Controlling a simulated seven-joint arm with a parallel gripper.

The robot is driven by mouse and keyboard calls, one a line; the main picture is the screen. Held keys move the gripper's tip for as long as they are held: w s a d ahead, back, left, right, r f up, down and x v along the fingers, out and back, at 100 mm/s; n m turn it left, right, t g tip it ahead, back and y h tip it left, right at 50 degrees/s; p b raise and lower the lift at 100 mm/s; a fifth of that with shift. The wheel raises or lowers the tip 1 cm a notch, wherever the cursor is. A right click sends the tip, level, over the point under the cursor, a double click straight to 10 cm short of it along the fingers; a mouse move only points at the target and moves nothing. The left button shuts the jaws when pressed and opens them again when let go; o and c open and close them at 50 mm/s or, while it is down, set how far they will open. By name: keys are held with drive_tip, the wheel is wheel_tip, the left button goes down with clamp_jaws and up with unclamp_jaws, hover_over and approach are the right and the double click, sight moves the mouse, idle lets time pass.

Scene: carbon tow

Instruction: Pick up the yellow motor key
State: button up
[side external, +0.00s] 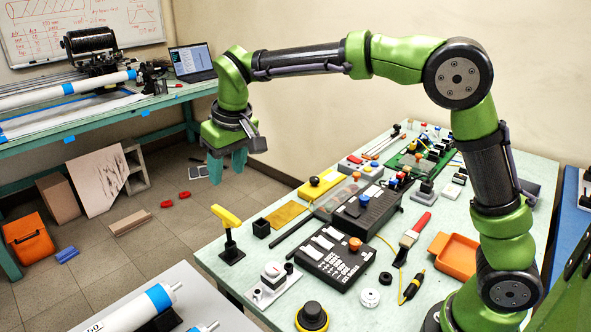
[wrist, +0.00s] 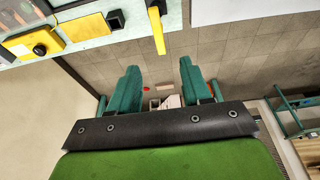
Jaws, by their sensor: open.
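The yellow motor key (side external: 227,217) stands upright at the near left corner of the table, with a yellow handle on top of a black stem and base. In the wrist view its yellow handle (wrist: 157,30) shows at the top, beyond the fingertips. My gripper (side external: 228,164) hangs above and beyond the key, out past the table's left edge, with its green fingers pointing down. In the wrist view my gripper (wrist: 160,80) has its two fingers wide apart with nothing between them but the floor far below. It does not touch the key.
A small black block (side external: 261,228), a yellow sheet (side external: 286,215) and a yellow box with a black knob (side external: 320,186) lie right of the key. A black keypad box (side external: 336,258) and a grey stand with a white knob (side external: 273,277) are nearer.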

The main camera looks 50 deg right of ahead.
sight(226, 213)
drive_tip(key=x, duration=1)
drive_tip(key=shift+f, duration=0.35)
drive_tip(key=shift+s+x, duration=0.1)
drive_tip(key=shift+x, duration=1.25)
drive_tip(key=shift+s+x, duration=0.15)
drive_tip(key=shift+x, duration=1.25)
drive_tip(key=shift+d, duration=0.15)
clamp_jaws()
